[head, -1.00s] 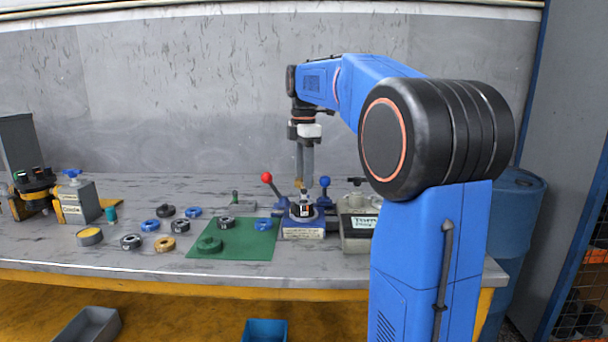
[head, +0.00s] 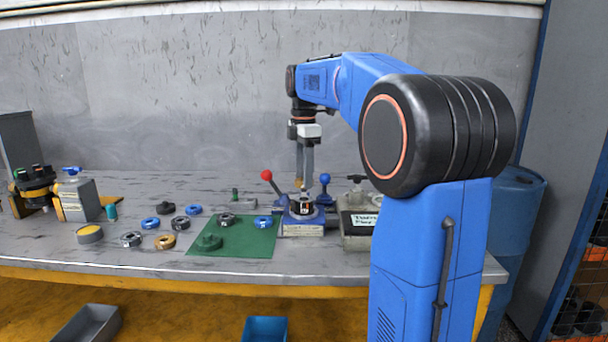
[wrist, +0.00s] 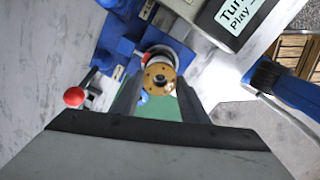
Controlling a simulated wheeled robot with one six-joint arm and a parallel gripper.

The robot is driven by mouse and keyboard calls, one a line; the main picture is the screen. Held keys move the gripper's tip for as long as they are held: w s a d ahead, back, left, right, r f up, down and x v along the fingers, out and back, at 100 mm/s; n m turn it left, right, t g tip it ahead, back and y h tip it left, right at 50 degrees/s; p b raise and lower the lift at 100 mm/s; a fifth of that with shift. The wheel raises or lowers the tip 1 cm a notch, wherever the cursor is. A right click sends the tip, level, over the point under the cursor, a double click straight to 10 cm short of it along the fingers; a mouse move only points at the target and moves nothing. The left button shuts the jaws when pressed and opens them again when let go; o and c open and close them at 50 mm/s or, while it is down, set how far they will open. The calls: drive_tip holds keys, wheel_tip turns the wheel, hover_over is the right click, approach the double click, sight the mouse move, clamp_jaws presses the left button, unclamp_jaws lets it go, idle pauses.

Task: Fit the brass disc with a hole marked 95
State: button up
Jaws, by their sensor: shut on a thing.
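My gripper (head: 304,182) is shut on a brass disc (wrist: 159,79), which has a centre hole and smaller holes around it. In the wrist view the disc sits between the fingertips (wrist: 156,84), over a round pale-rimmed part on a blue fixture (wrist: 118,52). In the head view the gripper points down above the motor body (head: 303,207) in this fixture. A gap shows between fingertips and motor body. No mark 95 is legible on the disc.
A red-knobbed lever (head: 267,175) and a blue-knobbed lever (head: 325,179) flank the fixture. A labelled grey box (head: 358,232) stands to its right. A green mat (head: 250,240) with several parts lies left, with loose rings beyond it. A yellow-and-black turntable (head: 38,190) stands far left.

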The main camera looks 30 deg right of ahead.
drive_tip(key=shift+f, duration=0.35)
drive_tip(key=shift+f, duration=0.3)
drive_tip(key=shift+f, duration=0.35)
drive_tip(key=shift+f, duration=0.35)
drive_tip(key=shift+f, duration=0.65)
idle(0.5)
drive_tip(key=o, duration=1.7)
